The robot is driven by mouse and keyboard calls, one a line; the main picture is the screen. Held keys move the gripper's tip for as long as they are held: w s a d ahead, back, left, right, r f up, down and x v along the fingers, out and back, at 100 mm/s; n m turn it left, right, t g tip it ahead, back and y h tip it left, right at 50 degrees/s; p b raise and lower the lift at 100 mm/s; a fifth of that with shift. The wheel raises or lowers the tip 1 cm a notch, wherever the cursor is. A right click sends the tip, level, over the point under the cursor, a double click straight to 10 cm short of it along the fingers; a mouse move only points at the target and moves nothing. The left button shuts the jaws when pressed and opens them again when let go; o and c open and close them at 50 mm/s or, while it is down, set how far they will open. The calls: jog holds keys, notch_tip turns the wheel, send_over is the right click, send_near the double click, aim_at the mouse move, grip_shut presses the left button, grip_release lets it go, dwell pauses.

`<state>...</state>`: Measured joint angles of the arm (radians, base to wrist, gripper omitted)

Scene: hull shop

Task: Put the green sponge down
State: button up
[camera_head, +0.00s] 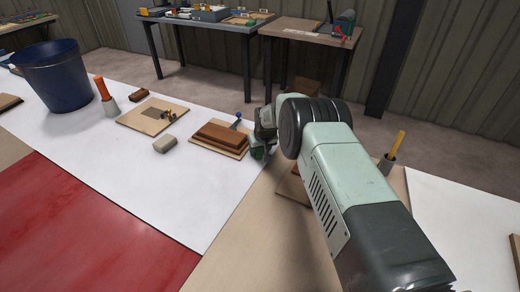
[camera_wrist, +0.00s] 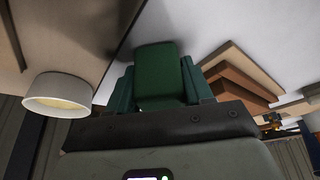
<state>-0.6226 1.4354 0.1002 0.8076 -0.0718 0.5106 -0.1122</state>
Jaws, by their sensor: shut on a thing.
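The green sponge (camera_wrist: 157,72) is between the two fingers of my gripper (camera_wrist: 156,82) in the wrist view, with a finger against each side. In the head view my gripper (camera_head: 264,135) points down over the bench, just right of a stack of brown blocks on a board. A dark green patch, seemingly the sponge (camera_head: 259,153), shows at its lower end. My wrist and arm hide much of the gripper there. I cannot tell whether the sponge touches the surface below.
The stacked brown blocks (camera_head: 222,135) are close left of my gripper. A grey block (camera_head: 165,144), a board with a small tool (camera_head: 140,112), an orange-handled tool (camera_head: 102,88) and a blue bucket (camera_head: 58,78) stand further left. A pale round cup (camera_wrist: 58,95) shows in the wrist view. White bench (camera_head: 150,195) in front is clear.

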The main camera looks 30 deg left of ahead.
jog(key=shift+f, duration=0.2)
jog(key=o, duration=0.9)
jog(key=shift+o, duration=0.2)
jog(key=shift+r, duration=0.15)
jog(key=shift+r, duration=0.3)
jog(key=v, duration=1.1)
jog(key=shift+s+d+r, duration=0.15)
jog(key=shift+r, duration=0.05)
